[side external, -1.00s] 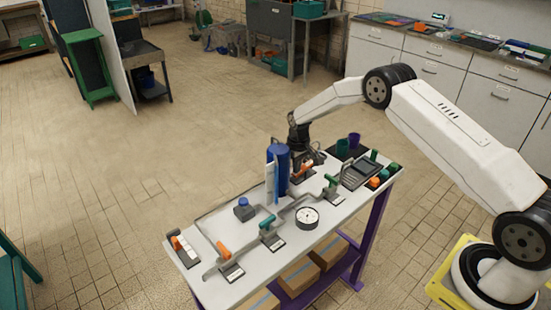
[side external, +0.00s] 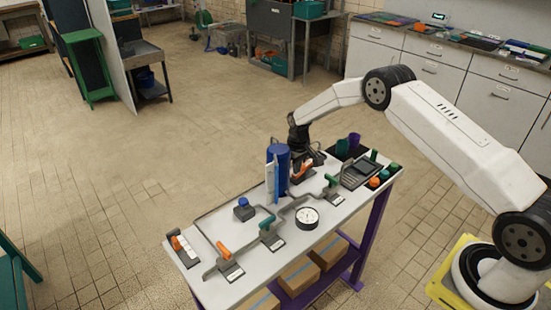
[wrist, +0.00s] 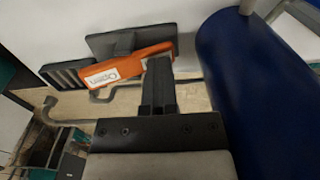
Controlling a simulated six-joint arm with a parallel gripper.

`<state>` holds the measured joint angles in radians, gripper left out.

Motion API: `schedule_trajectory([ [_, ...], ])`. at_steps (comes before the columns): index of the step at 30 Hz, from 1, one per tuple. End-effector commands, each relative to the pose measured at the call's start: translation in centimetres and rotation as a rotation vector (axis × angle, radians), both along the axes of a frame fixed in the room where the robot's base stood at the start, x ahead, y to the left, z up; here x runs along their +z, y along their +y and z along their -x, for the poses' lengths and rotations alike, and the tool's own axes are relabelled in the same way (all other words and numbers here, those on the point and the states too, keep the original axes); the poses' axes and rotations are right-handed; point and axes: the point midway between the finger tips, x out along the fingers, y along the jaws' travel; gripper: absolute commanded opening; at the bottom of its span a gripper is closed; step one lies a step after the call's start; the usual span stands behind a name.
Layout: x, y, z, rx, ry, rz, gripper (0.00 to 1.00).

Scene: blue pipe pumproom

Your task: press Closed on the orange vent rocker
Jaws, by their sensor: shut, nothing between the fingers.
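The orange vent rocker (wrist: 128,64) shows in the wrist view on a dark grey mount. A white label on its left part appears to read Open, upside down. Its right end is partly hidden by my gripper (wrist: 158,75), which is shut and empty. The fingertips are at that right end; I cannot tell whether they touch it. No Closed label is readable.
The blue cylinder (wrist: 265,90) stands close on the right in the wrist view. The table (side external: 232,225) carries grey pipes, orange and green levers, a round gauge (side external: 307,217) and a blue-topped block (side external: 244,209). Cups (side external: 354,140) stand beyond my gripper.

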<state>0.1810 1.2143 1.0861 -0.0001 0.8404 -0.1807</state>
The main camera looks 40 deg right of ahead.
Motion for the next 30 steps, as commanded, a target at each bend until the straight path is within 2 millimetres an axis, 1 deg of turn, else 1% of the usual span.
schedule_trajectory([
  [5,0.6,0.0,0.0,0.0,0.001,0.0,0.0],
  [30,6.0,0.0,0.0,0.0,0.0,0.0,0.0],
])
